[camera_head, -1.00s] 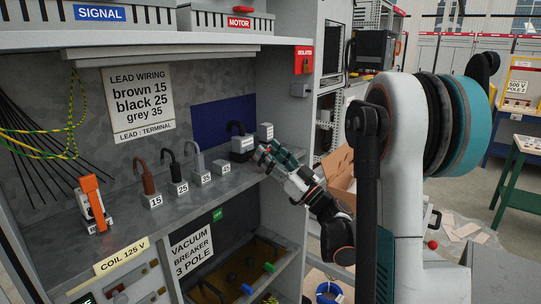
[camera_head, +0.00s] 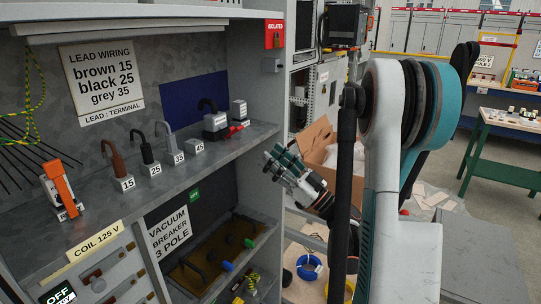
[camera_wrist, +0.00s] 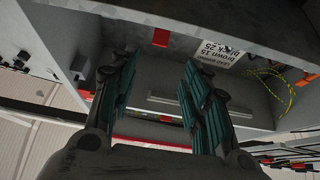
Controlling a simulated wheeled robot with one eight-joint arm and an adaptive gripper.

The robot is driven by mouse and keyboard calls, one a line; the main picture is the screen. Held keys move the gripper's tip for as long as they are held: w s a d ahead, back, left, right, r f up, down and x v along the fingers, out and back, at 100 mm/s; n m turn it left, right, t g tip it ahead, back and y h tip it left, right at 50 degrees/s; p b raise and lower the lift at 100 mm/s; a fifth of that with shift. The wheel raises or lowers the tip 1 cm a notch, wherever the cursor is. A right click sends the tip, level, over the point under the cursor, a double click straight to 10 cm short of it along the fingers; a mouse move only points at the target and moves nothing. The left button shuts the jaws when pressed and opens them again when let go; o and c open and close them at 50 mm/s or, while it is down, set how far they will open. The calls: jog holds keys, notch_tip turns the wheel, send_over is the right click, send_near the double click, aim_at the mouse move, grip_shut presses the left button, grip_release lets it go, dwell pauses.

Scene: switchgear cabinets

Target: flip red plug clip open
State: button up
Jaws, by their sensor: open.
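A small red clip (camera_head: 235,130) shows on the shelf at the right foot of a black plug (camera_head: 215,122) with a bent lead. It sticks out to the right, toward the shelf's front edge; it is too small to tell its exact angle. My gripper (camera_head: 271,163) is outside the cabinet, right of and below the clip, apart from it. In the wrist view my gripper (camera_wrist: 161,80) has its two teal-padded fingers spread with nothing between them. I cannot make out the clip in the wrist view.
Numbered terminals with brown (camera_head: 118,165), black and grey leads stand along the shelf (camera_head: 190,172). An orange-handled switch (camera_head: 62,190) stands at the left. The cabinet's right side wall (camera_head: 262,90) is beside my gripper. A cardboard box (camera_head: 318,140) is behind it.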

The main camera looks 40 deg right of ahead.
aim_at(232, 131)
jog(key=shift+c, duration=0.5)
